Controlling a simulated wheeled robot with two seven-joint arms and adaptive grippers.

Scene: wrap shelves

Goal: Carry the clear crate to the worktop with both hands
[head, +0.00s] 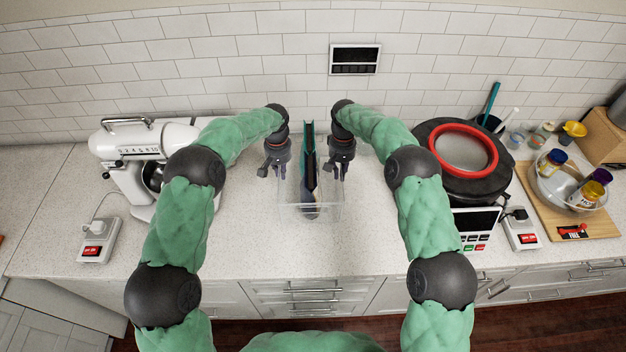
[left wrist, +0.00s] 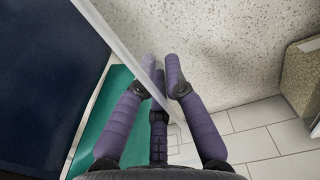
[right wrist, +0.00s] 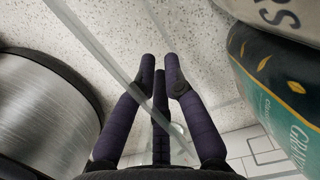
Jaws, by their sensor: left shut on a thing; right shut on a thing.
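The clear crate (head: 330,212) is between my two grippers, over the pale speckled worktop (head: 290,255) in the head view. It holds upright dark and teal packs (head: 310,165). I cannot tell whether its base touches the worktop. My left gripper (head: 273,170) is shut on the crate's left wall; its fingers (left wrist: 165,75) straddle the clear wall (left wrist: 115,42) in the left wrist view. My right gripper (head: 339,170) is shut on the right wall; its fingers (right wrist: 160,75) straddle that clear wall (right wrist: 95,50) in the right wrist view.
A white stand mixer (head: 140,150) and a socket block (head: 98,240) stand at left. A dark round cooker with a red ring (head: 463,150) stands close at right, beside a wooden board (head: 560,215) with a bowl and jars. The front middle of the worktop is clear.

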